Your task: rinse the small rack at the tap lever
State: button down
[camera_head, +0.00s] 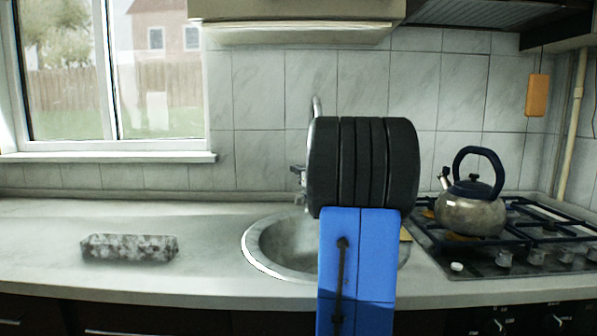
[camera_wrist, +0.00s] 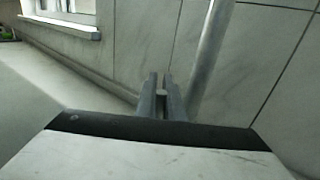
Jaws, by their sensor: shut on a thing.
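My gripper (camera_wrist: 161,98) shows in the wrist view with its two grey fingers close together around a small pale piece, which looks like the tap lever (camera_wrist: 161,93). The tap's metal pipe (camera_wrist: 212,60) rises just to the right of the fingers. In the head view my arm hides the gripper and most of the tap; the top of the spout (camera_head: 316,106) and a metal tap part (camera_head: 299,173) show at its left. A long, low, speckled grey piece (camera_head: 130,247), perhaps the small rack, lies on the counter left of the sink, apart from my gripper.
The round metal sink (camera_head: 262,262) is partly hidden by my arm, and its inside looks hazy. A kettle (camera_head: 470,212) stands on the gas hob (camera_head: 520,250) at the right. The tiled wall (camera_head: 260,90) is close behind the tap. The left counter (camera_head: 50,225) is mostly clear.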

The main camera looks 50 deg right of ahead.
jog(key=shift+s+a+n, duration=0.1)
jog(key=shift+a+n, duration=0.45)
jog(key=shift+n, duration=0.05)
jog(key=c, duration=2.2)
grip_release()
jog(key=shift+o, duration=0.2)
jog(key=shift+s, duration=0.1)
jog(key=v, duration=1.7)
jog(key=shift+f, duration=0.45)
jog(key=shift+s, duration=0.1)
